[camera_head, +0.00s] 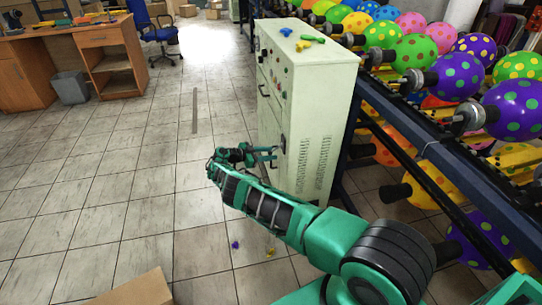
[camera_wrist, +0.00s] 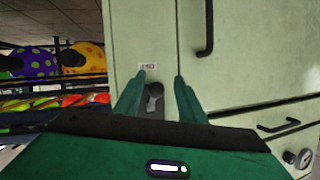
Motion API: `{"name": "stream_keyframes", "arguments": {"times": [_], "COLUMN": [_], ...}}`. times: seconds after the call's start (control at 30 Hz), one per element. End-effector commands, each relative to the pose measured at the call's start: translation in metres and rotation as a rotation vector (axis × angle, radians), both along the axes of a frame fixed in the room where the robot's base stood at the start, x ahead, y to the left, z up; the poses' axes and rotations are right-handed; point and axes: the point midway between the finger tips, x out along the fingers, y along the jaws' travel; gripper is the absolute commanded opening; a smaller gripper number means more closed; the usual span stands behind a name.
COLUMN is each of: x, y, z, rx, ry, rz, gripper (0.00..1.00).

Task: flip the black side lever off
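The black side lever (camera_wrist: 154,90) sits on a grey plate on the pale green cabinet (camera_wrist: 230,60), just below a small white label. In the wrist view its dark knob shows between my two fingers, with a gap on both sides. My gripper (camera_wrist: 158,92) is open, its green fingers pointing at the cabinet face. In the head view my gripper (camera_head: 274,155) is at the cabinet's side (camera_head: 315,130), near the small dark lever (camera_head: 283,144). Whether the fingers touch the cabinet cannot be told. My gripper's body hides the lower part of the lever's plate.
A balloon rack (camera_head: 425,150) with colourful balloons stands right of the cabinet. Black handles (camera_wrist: 206,28) and a round gauge (camera_wrist: 304,158) are on the cabinet. Small coloured items (camera_head: 270,252) lie on the floor near a cardboard box (camera_head: 138,291).

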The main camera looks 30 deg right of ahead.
Motion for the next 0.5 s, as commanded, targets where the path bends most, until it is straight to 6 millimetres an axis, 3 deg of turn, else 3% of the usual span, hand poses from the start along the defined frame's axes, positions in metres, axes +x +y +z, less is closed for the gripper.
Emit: {"name": "stream_keyframes", "arguments": {"times": [0.27, 0.5], "x": [-0.002, -0.001], "y": [0.000, 0.033], "z": [0.002, 0.011], "rx": [-0.002, -0.003], "ry": [-0.001, -0.001], "rz": [-0.007, -0.005], "gripper": [0.37, 0.37]}}
